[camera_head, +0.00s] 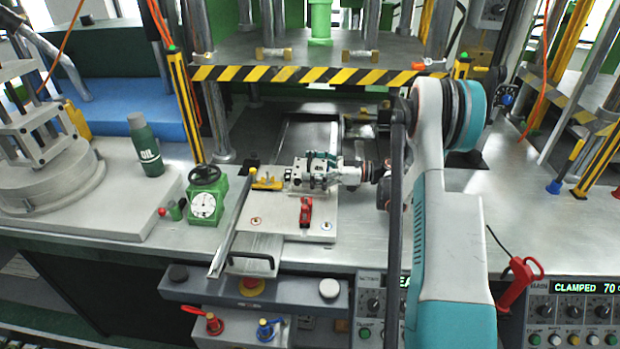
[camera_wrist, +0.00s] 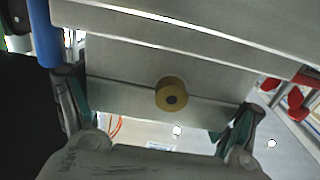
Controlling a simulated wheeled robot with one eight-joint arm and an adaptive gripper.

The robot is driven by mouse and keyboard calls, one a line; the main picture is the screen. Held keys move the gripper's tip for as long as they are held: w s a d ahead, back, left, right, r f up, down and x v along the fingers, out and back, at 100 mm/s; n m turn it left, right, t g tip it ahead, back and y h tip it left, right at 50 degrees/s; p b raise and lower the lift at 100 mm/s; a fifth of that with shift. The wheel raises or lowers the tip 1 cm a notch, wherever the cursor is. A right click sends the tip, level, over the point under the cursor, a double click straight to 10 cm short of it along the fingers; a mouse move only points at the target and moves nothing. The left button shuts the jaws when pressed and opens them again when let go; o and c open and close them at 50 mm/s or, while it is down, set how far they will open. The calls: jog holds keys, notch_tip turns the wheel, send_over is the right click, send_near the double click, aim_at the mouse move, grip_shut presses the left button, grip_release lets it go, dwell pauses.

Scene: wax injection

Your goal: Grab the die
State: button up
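The die (camera_head: 300,187) is a small grey metal block on the light plate in the press, partly hidden by my gripper in the head view. In the wrist view the die (camera_wrist: 120,65) fills the upper middle as stepped grey metal, with a round brass fitting (camera_wrist: 171,95) on its near face. My gripper (camera_head: 320,165) comes in from the right at the die. In the wrist view my gripper (camera_wrist: 160,118) has its fingers spread wide, at the left and right sides of the die's near part. I cannot tell whether the pads touch it.
The light plate (camera_head: 265,245) carries a red clamp (camera_head: 305,212) in front of the die and a yellow clamp (camera_head: 267,180) to its left. A green gauge (camera_head: 206,195) and an oil bottle (camera_head: 146,145) stand further left. The striped press beam (camera_head: 310,76) hangs above.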

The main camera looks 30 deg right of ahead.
jog(key=c, duration=0.7)
jog(key=shift+c, duration=0.2)
jog(key=shift+r, duration=0.1)
